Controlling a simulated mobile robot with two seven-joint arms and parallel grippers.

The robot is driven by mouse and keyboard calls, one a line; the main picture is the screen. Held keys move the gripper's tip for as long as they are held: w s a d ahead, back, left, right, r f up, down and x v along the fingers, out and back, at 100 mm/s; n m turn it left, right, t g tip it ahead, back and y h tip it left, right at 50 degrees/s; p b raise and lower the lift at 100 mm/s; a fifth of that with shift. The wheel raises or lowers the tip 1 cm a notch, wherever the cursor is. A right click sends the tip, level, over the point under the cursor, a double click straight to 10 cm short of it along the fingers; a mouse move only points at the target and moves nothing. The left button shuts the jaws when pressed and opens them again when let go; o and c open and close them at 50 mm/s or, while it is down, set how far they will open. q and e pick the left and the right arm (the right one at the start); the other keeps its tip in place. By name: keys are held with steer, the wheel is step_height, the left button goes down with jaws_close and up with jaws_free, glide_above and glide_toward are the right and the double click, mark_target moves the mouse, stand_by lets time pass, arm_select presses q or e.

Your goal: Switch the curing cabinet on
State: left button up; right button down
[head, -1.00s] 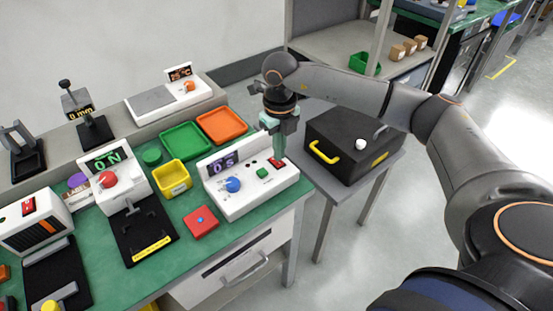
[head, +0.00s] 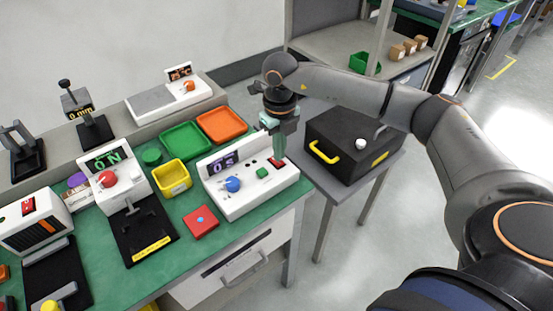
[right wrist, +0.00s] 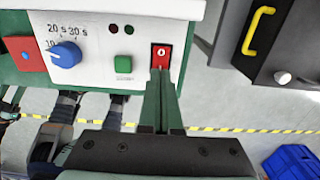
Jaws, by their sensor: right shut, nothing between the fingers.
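A white control box (head: 238,203) stands at the right end of the green bench. It has a purple "0 s" display (head: 223,162), a blue dial (head: 233,185), a green button (head: 262,173) and a red rocker switch (head: 282,164). In the right wrist view the red switch (right wrist: 161,55) is at the top middle, right of the green button (right wrist: 123,62). My right gripper (head: 279,153) is shut and empty, pointing down at the switch. Its fingertips (right wrist: 160,72) overlap the switch's lower edge; I cannot tell whether they touch.
A black box (head: 350,140) with a yellow handle (head: 323,153) stands on a grey stand, right of the bench. A red block (head: 201,222) lies in front of the control box. Several other devices fill the bench's left.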

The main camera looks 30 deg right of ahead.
mark_target(279, 163)
steer(key=shift+f+b, duration=0.55)
steer(key=shift+f, duration=0.3)
stand_by(0.3)
steer(key=shift+r+p, duration=2.65)
steer(key=shift+r, duration=0.95)
